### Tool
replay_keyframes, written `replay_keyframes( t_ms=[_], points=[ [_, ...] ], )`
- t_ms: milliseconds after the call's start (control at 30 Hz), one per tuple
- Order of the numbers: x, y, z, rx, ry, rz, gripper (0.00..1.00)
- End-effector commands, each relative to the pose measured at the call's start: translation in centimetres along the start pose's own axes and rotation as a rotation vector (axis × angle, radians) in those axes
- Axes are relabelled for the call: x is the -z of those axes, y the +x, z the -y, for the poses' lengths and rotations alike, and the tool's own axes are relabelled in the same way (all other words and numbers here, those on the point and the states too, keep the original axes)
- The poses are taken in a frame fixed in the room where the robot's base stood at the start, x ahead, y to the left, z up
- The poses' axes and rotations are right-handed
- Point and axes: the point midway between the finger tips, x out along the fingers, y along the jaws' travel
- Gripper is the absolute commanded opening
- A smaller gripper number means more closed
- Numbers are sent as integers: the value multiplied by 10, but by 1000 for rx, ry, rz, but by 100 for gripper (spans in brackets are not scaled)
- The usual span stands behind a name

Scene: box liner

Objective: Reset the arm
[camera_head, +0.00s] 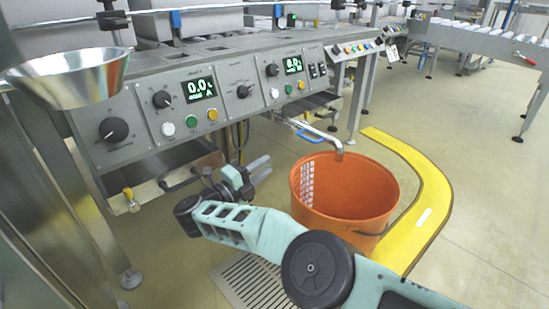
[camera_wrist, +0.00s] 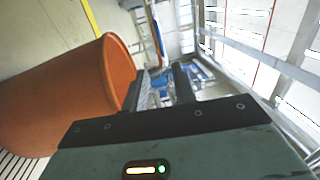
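My arm reaches in from the lower right of the head view. My gripper (camera_head: 262,170) points to the right, just left of the orange bin and in front of the control panel. In the wrist view my gripper (camera_wrist: 162,82) shows two dark fingers with a gap between them. It is open, and I see nothing held in the gap.
An orange bin (camera_head: 370,190) stands on the floor close to my gripper and also fills the left of the wrist view (camera_wrist: 60,100). A grey control panel (camera_head: 235,93) runs behind. A metal bowl (camera_head: 70,82) is at the upper left. Open floor lies right of the curved yellow strip (camera_head: 430,185).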

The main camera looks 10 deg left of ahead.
Motion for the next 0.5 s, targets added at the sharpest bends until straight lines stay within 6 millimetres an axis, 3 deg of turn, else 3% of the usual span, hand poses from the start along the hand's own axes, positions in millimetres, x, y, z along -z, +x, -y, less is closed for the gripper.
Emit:
replay_keyframes(
  t_ms=[400,500],
  points=[
    [0,-7,0,0,1,0,28],
    [-6,-7,9,-1,5,24,28]
  ],
)
